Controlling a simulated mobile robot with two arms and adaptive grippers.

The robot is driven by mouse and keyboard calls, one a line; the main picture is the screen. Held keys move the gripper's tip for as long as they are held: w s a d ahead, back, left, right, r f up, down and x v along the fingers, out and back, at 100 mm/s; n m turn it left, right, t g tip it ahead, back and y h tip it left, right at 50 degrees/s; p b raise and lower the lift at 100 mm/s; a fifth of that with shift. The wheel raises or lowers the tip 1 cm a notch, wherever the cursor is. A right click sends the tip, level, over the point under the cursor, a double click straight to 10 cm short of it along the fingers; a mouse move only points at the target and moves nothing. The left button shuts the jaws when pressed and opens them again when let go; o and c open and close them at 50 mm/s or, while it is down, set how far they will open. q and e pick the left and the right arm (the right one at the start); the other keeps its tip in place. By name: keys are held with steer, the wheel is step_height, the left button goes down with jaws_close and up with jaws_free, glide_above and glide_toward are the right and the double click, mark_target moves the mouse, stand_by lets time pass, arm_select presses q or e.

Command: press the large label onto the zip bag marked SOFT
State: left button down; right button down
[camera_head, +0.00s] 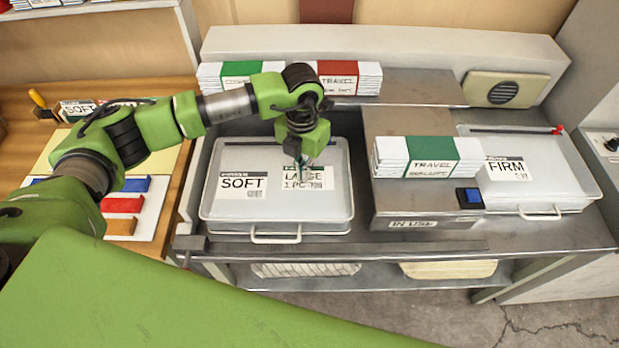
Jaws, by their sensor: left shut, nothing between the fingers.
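The zip bag marked SOFT (230,209) lies flat on the left part of the metal bench, handle toward the front. Its SOFT label (242,186) is on the left half of the bag. The large label (318,181), white with LARGE printed on it, lies flat on the bag to the right of the SOFT label. My left gripper (302,163) points down over the large label, shut and empty, and hides part of its print. I cannot tell whether the fingertips touch the label. My right gripper is not in view.
A zip bag marked FIRM (540,190) lies at the right. Label stacks marked TRAVEL (432,168) stand beside a blue switch (470,198), and more stacks (338,80) stand at the back. A wooden side table (166,225) with coloured blocks is at the left.

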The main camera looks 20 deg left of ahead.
arm_select(q)
step_height(320, 180, up, 3)
steer(key=shift+r+p, duration=0.15)
steer(key=shift+p, duration=0.75)
steer(key=shift+r, duration=0.35)
steer(key=shift+r+p, duration=0.65)
steer(key=shift+r, duration=0.9)
steer(key=shift+f, duration=0.1)
